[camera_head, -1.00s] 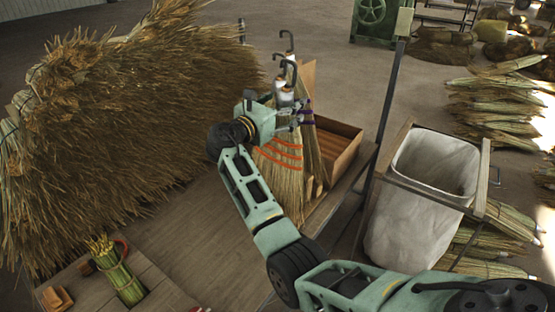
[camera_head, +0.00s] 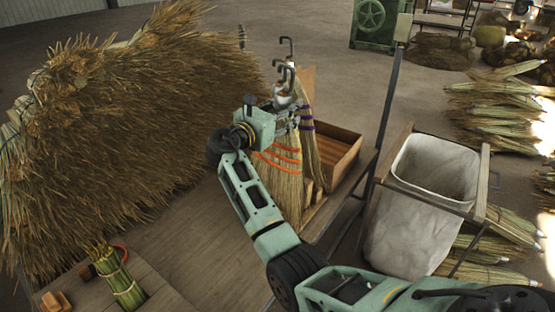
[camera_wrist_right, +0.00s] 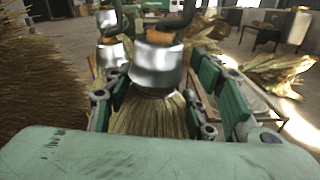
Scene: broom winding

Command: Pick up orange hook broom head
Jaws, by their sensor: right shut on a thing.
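The orange hook broom head (camera_head: 276,167) has orange bindings across its straw and stands among other hooked broom heads. My right gripper (camera_head: 288,118) is at its top and largely hides its collar. In the right wrist view, a shiny metal collar (camera_wrist_right: 156,68) with an orange-brown top and a dark hook sits between the fingers of my right gripper (camera_wrist_right: 160,108), with straw below it. The gripper is shut on this broom head. My left gripper is not in view.
A purple-bound broom head (camera_head: 309,140) stands close behind. A wooden box (camera_head: 345,150) is at its right, beside a post (camera_head: 391,95) and a framed white bin (camera_head: 395,235). A large straw pile (camera_head: 130,120) fills the left.

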